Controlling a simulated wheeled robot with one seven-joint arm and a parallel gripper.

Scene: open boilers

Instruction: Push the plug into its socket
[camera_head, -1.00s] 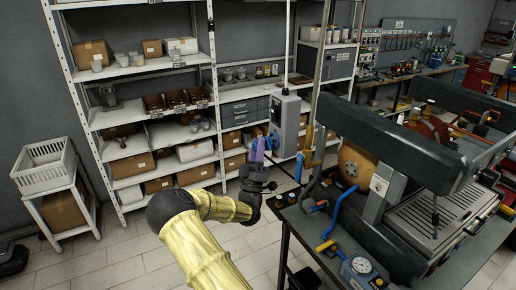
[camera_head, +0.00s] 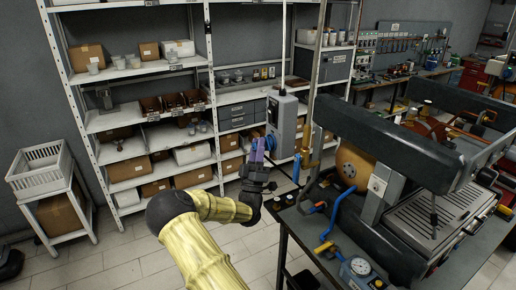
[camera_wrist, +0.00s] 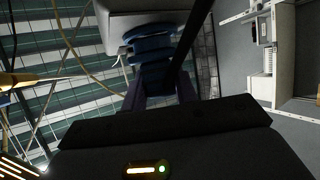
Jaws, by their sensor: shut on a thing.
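The blue plug (camera_head: 270,144) is between the purple fingers of my gripper (camera_head: 262,150), which is shut on it. The plug points at the lower part of the grey box (camera_head: 283,118) on a post. In the wrist view, the plug (camera_wrist: 156,76) runs up from between the fingers (camera_wrist: 158,100) to a blue collar (camera_wrist: 150,42) just below the box (camera_wrist: 155,15). The socket opening is hidden by the plug and the box. I cannot tell how deep the plug sits, or whether it is fully in.
The espresso machine (camera_head: 400,150) stands open on the workbench (camera_head: 290,218) to the right, with pipes and a gauge (camera_head: 360,266). Shelves with boxes (camera_head: 130,167) stand behind. A dark rod (camera_wrist: 190,45) crosses the wrist view beside the plug.

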